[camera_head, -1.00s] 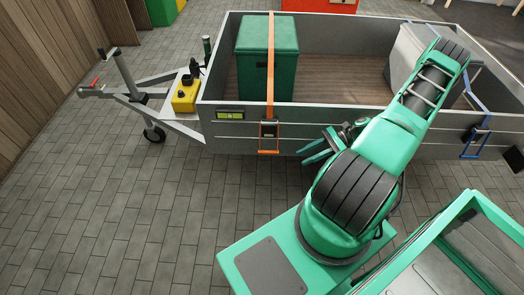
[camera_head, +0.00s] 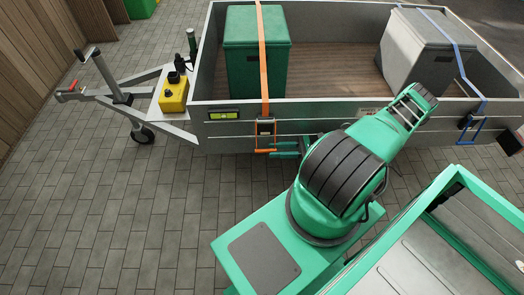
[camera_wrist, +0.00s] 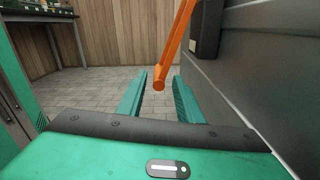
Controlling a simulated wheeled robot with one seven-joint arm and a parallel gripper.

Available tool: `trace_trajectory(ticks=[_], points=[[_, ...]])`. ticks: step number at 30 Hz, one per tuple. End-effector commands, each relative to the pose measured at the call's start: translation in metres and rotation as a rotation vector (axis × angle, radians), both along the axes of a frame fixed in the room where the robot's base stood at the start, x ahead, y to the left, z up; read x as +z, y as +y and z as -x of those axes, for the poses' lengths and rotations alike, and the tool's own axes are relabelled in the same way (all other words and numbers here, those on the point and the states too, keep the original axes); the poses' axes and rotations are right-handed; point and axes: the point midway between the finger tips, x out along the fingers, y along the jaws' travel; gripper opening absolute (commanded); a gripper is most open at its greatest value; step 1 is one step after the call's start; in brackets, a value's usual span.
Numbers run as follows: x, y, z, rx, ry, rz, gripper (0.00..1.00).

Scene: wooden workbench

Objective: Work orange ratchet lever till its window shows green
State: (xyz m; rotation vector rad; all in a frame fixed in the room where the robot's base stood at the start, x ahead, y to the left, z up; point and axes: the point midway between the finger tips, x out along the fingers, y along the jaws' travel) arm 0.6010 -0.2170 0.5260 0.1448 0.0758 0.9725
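The orange ratchet lever (camera_head: 265,151) sticks out low on the trailer's near side wall, below a dark ratchet body (camera_head: 265,128) on the orange strap (camera_head: 262,60). In the wrist view, the orange lever (camera_wrist: 174,45) slants down from the top and its round end lies between my fingers. My gripper (camera_wrist: 159,82) is open, with a gap visible on both sides of the lever end. In the head view my gripper (camera_head: 279,149) is beside the lever, partly hidden by my arm. A dark panel with a yellow-green window (camera_head: 222,114) sits on the wall left of the ratchet.
The grey trailer wall (camera_wrist: 265,65) runs close along the right in the wrist view. The trailer holds a green box (camera_head: 257,55) and a grey box (camera_head: 415,50) under a blue strap (camera_head: 452,45). A yellow can (camera_head: 173,95) stands at the drawbar. Paving at left is clear.

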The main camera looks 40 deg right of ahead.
Motion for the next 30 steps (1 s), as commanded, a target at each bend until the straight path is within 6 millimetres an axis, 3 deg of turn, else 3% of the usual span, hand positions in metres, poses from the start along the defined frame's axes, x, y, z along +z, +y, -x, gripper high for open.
trace_trajectory(ticks=[9,22,23,27,30], points=[[0.000,0.040,-0.026,0.006,0.002,-0.001,0.33],[0.000,0.048,-0.031,0.004,0.001,0.001,0.33],[0.000,0.048,-0.031,0.004,0.001,0.001,0.30],[0.000,0.048,-0.031,0.003,0.001,0.001,0.00],[0.000,0.048,-0.031,0.003,0.001,0.001,0.00]])
